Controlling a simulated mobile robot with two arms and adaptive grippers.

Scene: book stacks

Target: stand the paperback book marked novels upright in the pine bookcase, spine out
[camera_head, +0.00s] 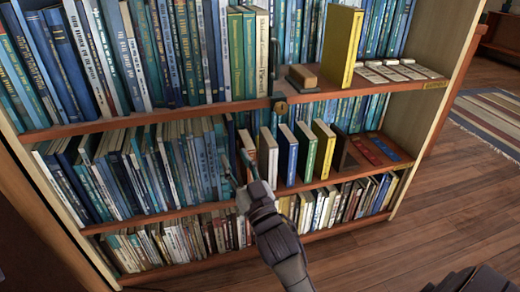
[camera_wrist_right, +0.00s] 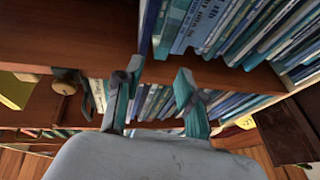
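The wooden bookcase (camera_head: 165,115) fills most of the head view, its shelves packed with mostly blue and green books. No lettering reading "novels" is legible, so I cannot tell which book is the task's paperback. Several spaced books stand on the middle shelf: a pale-spined one (camera_head: 268,157), a blue one (camera_head: 287,155), a green one (camera_head: 306,150) and a yellow one (camera_head: 324,148). My right gripper (camera_head: 236,166) is at the middle shelf, left of the pale-spined book. In the right wrist view its fingers (camera_wrist_right: 158,88) are apart with nothing held between them. My left gripper is out of view.
A tall yellow book (camera_head: 341,45) stands on the upper shelf beside pale cards (camera_head: 390,70) lying flat and a small brown block (camera_head: 302,78). A round brown knob (camera_head: 281,108) is at the shelf edge. Red and blue flat items (camera_head: 375,148) lie on the middle shelf. Wooden floor (camera_head: 440,205) is clear.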

